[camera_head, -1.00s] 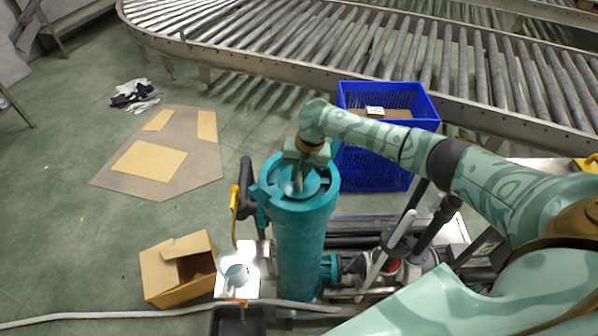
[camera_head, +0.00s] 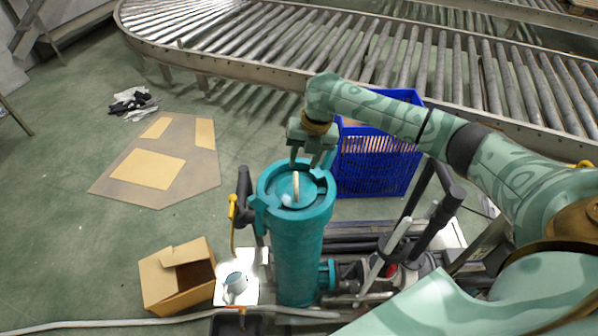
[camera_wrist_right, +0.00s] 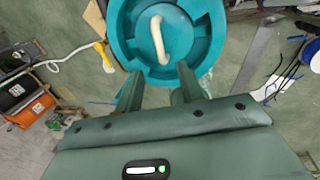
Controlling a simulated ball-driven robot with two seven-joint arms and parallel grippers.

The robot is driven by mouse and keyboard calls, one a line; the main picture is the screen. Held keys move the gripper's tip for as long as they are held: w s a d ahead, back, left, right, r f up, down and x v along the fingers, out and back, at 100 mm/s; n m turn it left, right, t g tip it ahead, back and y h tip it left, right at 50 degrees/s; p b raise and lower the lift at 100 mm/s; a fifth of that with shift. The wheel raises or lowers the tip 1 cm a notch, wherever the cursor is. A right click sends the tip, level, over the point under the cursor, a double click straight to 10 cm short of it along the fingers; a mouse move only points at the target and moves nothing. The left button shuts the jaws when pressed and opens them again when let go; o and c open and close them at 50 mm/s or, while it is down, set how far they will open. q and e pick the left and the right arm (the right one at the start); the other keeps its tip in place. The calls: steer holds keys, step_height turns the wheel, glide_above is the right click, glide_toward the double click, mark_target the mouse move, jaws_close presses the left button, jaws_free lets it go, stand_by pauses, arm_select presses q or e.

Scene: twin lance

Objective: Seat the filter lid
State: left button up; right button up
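The teal filter housing (camera_head: 297,250) stands upright on the floor. Its round teal lid (camera_head: 283,190), with a cream loop handle (camera_head: 296,184), lies within the housing's rim. In the right wrist view the lid (camera_wrist_right: 137,48) and its handle (camera_wrist_right: 158,38) show inside the outer ring; whether it lies fully level is hard to tell. My right gripper (camera_head: 304,162) is just above and behind the handle, apart from it. Its two fingers are spread and empty, also in the wrist view (camera_wrist_right: 159,74). My left gripper is not in view.
A blue crate (camera_head: 375,170) stands behind my right arm. A roller conveyor (camera_head: 330,50) crosses the back. Pipes and valves lie right of the housing. Open floor lies further left.

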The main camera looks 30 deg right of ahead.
steer(key=v, duration=0.6)
steer(key=shift+r+p, duration=0.15)
steer(key=shift+p, duration=0.3)
